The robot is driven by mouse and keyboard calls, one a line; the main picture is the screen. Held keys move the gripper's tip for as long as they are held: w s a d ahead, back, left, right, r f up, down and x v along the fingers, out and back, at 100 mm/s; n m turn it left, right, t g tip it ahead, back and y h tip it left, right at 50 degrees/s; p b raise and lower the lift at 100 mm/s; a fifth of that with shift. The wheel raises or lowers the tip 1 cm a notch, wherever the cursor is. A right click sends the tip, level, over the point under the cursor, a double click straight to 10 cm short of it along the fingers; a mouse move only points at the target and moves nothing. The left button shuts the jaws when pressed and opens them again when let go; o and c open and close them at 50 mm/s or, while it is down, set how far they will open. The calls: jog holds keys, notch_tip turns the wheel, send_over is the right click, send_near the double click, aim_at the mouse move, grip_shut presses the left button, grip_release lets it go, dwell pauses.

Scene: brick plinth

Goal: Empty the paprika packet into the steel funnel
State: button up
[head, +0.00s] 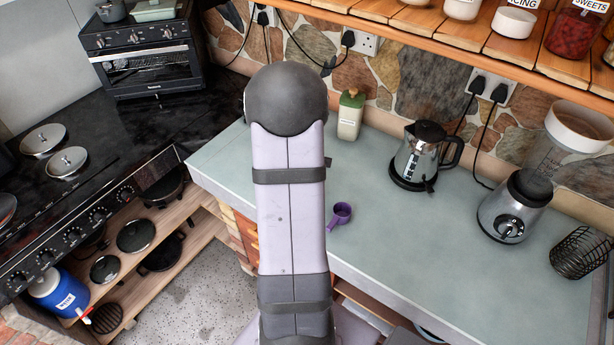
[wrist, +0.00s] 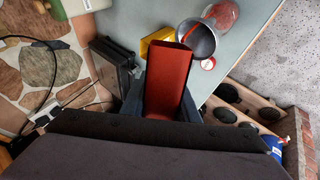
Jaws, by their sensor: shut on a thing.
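My gripper (wrist: 163,100) is shut on the red paprika packet (wrist: 168,80), one dark finger on each side. The packet's far end points at the steel funnel (wrist: 195,40), whose round mouth is just beyond it in the wrist view. A red streak shows at the funnel's mouth; I cannot tell whether it is falling powder or powder lying on the wall. A clear jar with red contents (wrist: 222,14) is right beside the funnel, partly hidden by it. In the head view my own arm hides the gripper, packet and funnel.
A yellow object (wrist: 160,45) and a small red and white lid (wrist: 208,64) lie near the funnel. On the counter (head: 420,260) are a purple scoop (head: 340,214), a kettle (head: 425,155), a blender (head: 515,205) and a wire basket (head: 580,252). The counter's middle is clear.

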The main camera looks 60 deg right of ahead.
jog(key=shift+s+r+t+b, duration=0.1)
jog(key=shift+r+t+b, duration=0.2)
jog(key=shift+t, duration=0.2)
dwell(1.2)
jog(key=shift+s+f+m+t+p, duration=0.15)
jog(key=shift+f+m+t+p, duration=0.15)
jog(key=shift+p, duration=0.2)
dwell(1.1)
jog(key=shift+s+t, duration=0.1)
jog(key=shift+t, duration=0.4)
dwell(0.9)
jog(key=shift+w+a+r+g, duration=0.1)
jog(key=shift+w+r+g, duration=0.1)
jog(key=shift+g, duration=0.35)
jog(key=shift+w+r+g, duration=0.1)
jog(key=shift+w+g, duration=0.05)
jog(key=shift+g, duration=0.4)
jog(key=shift+f, duration=0.2)
